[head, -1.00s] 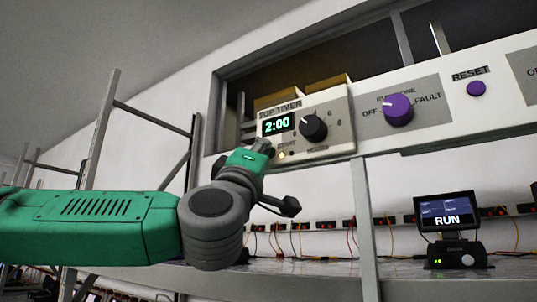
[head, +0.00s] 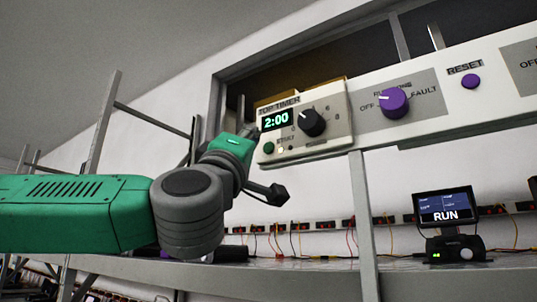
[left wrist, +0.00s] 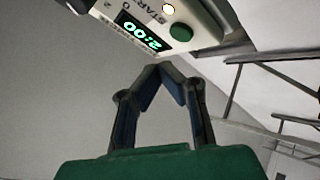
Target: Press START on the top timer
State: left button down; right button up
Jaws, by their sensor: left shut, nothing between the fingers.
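The top timer (head: 305,123) is a pale box on the upper panel with a lit display (head: 277,119) reading 2:00 and a black knob (head: 312,122). Its green START button (head: 268,148) sits below the display, with a small lit lamp beside it. In the left wrist view the START button (left wrist: 181,32) shows ahead of the fingers. My left gripper (left wrist: 160,68) is shut and empty, its tips apart from the button. In the head view the left gripper (head: 248,132) is just left of the timer, partly hidden by its own wrist. My right gripper is not in view.
A purple knob (head: 394,103) and a purple RESET button (head: 471,82) are on the panel to the right. A small screen (head: 446,207) reading RUN stands on the shelf below. A metal post (head: 364,225) rises under the timer, and wires hang along the wall.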

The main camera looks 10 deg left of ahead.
pick_arm(q)
jog(key=s, duration=0.1)
jog(key=s+a+b, duration=0.1)
jog(key=s, duration=0.1)
jog(key=shift+a, duration=0.15)
dwell(0.9)
